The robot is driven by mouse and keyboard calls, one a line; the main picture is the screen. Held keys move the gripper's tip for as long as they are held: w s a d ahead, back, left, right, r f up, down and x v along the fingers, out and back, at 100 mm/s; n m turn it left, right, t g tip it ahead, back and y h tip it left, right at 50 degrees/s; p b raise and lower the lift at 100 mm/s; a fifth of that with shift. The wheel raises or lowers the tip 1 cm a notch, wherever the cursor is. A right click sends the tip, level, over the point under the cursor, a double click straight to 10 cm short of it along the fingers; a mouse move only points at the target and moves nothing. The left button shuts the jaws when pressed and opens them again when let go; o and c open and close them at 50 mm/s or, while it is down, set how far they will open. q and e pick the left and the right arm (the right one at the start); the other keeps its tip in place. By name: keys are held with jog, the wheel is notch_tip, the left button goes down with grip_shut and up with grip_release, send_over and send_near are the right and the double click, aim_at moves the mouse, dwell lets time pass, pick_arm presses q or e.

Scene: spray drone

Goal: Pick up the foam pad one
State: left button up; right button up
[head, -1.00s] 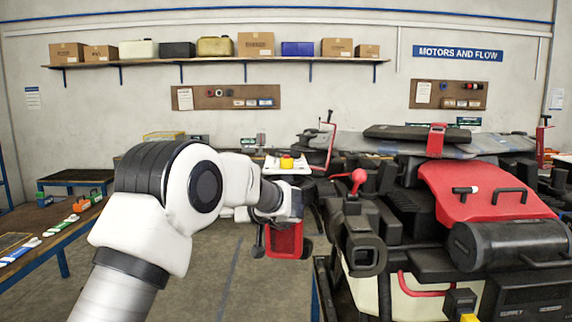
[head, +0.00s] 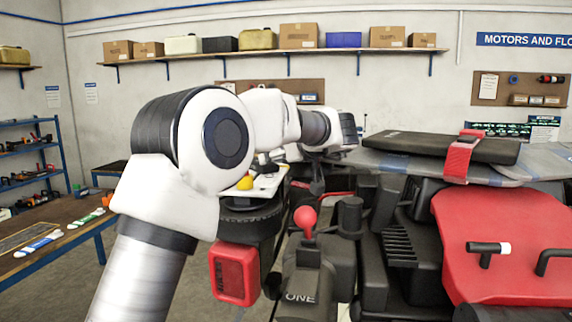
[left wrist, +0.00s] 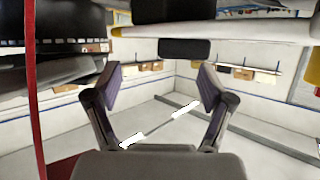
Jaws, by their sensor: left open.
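I cannot say for sure which thing is foam pad one. A flat black pad (head: 440,155) lies across the top of the large machine at the right in the head view, with a red strap (head: 459,158) around it. My left gripper (left wrist: 158,84) is open and empty in the left wrist view, its two fingers spread wide. A small dark block (left wrist: 185,48) shows beyond the fingers, apart from them; I cannot tell what it is. In the head view my left arm reaches over the machine's left side, and the fingers are mostly hidden. My right gripper is out of view.
A red panel (head: 500,240) covers the machine's near right. A motor unit marked ONE with a red knob (head: 305,218) and a red lamp (head: 234,272) stand below my left arm. A wooden bench (head: 50,232) is at the left. The back wall shelf (head: 270,55) holds boxes.

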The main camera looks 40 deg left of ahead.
pick_arm(q)
jog(key=a, duration=0.1)
jog(key=s+a, duration=0.1)
jog(key=a, duration=0.1)
jog(key=s+a+p, duration=0.1)
jog(key=shift+a+f, duration=0.1)
jog(key=shift+a, duration=0.1)
jog(key=w+a+f, duration=0.1)
jog(key=w+a+f+p, duration=0.1)
jog(key=shift+a, duration=0.35)
jog(key=shift+w, duration=0.2)
jog(key=shift+s+r, duration=0.2)
jog(key=shift+s, duration=0.3)
jog(key=c, duration=0.7)
jog(key=shift+c, duration=0.4)
jog(key=shift+w, duration=0.15)
jog(key=shift+c, duration=0.2)
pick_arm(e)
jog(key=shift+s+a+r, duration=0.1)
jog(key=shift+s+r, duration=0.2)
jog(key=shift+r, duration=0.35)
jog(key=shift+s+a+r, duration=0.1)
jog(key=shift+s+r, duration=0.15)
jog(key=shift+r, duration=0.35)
pick_arm(q)
jog(key=shift+d+f, duration=0.1)
